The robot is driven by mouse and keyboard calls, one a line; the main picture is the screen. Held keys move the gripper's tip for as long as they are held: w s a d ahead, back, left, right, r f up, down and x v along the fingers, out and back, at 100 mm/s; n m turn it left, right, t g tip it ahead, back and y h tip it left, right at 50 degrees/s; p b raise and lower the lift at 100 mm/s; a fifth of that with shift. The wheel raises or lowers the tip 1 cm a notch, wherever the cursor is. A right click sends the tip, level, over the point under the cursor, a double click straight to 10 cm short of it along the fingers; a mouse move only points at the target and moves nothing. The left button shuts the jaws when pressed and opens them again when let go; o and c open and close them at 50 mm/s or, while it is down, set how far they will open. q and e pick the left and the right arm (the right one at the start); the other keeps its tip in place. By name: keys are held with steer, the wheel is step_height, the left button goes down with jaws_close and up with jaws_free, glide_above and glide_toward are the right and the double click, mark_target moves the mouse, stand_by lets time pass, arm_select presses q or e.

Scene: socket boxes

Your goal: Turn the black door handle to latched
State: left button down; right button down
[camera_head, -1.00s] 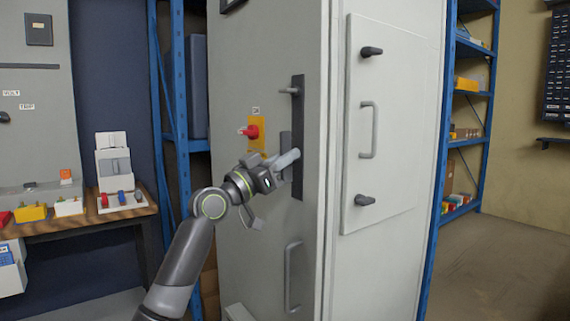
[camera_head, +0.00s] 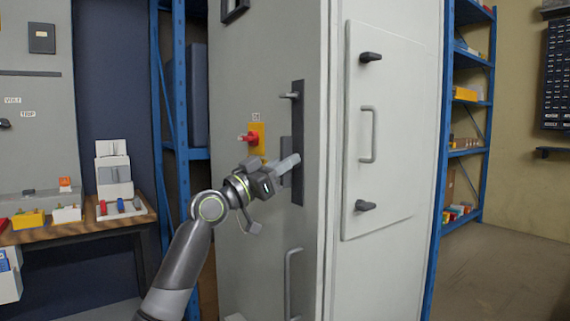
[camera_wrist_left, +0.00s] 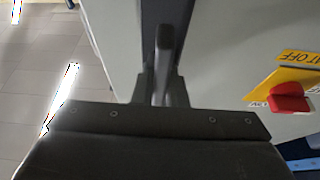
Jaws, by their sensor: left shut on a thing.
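The black door handle (camera_wrist_left: 164,55) is a dark lever on a tall dark plate (camera_head: 298,120) on the pale grey cabinet's front. In the left wrist view, it runs forward from between the fingers. My left gripper (camera_wrist_left: 160,90) is shut on the handle, with a finger on each side of it. In the head view, the gripper (camera_head: 283,169) is at the lower half of the plate and covers most of the handle, so its exact angle is hard to tell. My right gripper is not in view.
A red switch (camera_head: 247,138) on a yellow plate (camera_head: 258,139) is just up and left of my gripper. A vertical pull bar (camera_head: 289,283) is below. The side panel has two dark knobs and a grey pull (camera_head: 367,134). Blue shelving flanks the cabinet; a workbench is at left.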

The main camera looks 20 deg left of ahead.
arm_select(q)
steer(key=shift+f, duration=0.1)
steer(key=c, duration=1.5)
jaws_free()
steer(key=shift+o, duration=0.2)
